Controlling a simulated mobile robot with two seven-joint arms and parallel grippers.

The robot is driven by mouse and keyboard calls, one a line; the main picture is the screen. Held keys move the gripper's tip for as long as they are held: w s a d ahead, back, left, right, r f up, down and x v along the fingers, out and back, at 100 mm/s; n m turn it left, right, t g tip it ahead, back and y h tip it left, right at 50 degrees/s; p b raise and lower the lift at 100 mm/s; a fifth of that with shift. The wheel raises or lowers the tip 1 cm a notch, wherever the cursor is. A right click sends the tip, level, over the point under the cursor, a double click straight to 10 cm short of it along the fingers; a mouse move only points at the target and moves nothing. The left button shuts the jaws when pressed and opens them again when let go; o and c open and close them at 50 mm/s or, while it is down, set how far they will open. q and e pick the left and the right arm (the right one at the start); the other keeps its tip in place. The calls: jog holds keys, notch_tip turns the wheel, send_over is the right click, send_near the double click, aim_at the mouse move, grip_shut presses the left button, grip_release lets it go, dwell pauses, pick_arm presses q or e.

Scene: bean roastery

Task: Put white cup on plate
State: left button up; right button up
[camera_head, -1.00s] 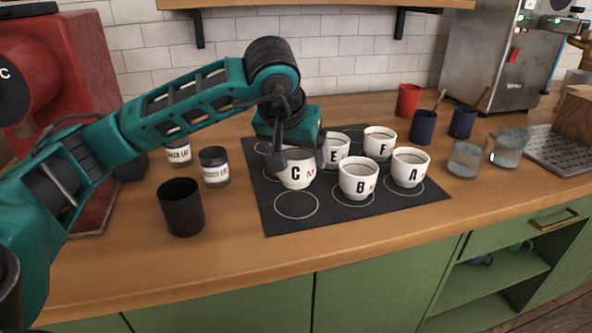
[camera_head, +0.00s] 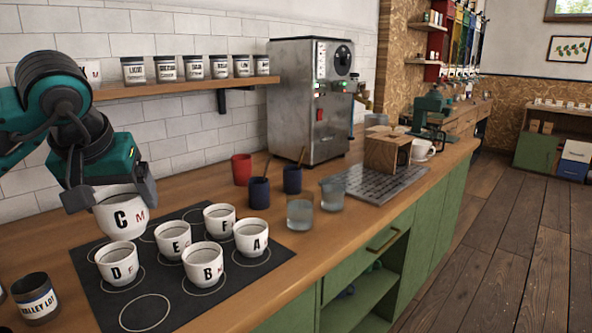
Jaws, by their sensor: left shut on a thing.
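My left gripper (camera_head: 108,192) is shut on the white cup marked C (camera_head: 122,214) and holds it upright above the back left of a black mat (camera_head: 250,282). White cups marked D (camera_head: 116,264), E (camera_head: 173,241), F (camera_head: 219,220), B (camera_head: 203,266) and A (camera_head: 251,239) stand on the mat's ringed spots. Another white cup (camera_head: 423,151) stands far back on the counter; I cannot tell if a plate is under it. I make out no other plate. My right gripper is out of view.
Glasses (camera_head: 300,213), dark blue cups (camera_head: 259,193) and a red cup (camera_head: 241,169) stand right of the mat. Behind are a metal drip tray (camera_head: 372,187), a wooden box (camera_head: 384,152) and a steel machine (camera_head: 310,100). A jar shelf (camera_head: 180,88) overhangs. The front ring is empty.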

pick_arm(q)
jog(key=s+d+f+m+p, duration=0.1)
jog(key=s+d+f, duration=0.1)
jog(key=f, duration=0.3)
jog(key=s+d+f+m+h+p, duration=0.1)
jog(key=s+d+f, duration=0.1)
jog(key=d+f, duration=0.2)
jog(key=s+d+f+m+p, duration=0.1)
jog(key=s+d+f, duration=0.1)
jog(key=d+f, duration=0.2)
jog(key=shift+s+f+h, duration=0.15)
jog(key=shift+s+f, duration=0.05)
jog(key=shift+f, duration=0.65)
jog(key=shift+s+f+h, duration=0.15)
jog(key=shift+s+f, duration=0.05)
jog(key=shift+f, duration=0.6)
jog(key=shift+a, duration=0.15)
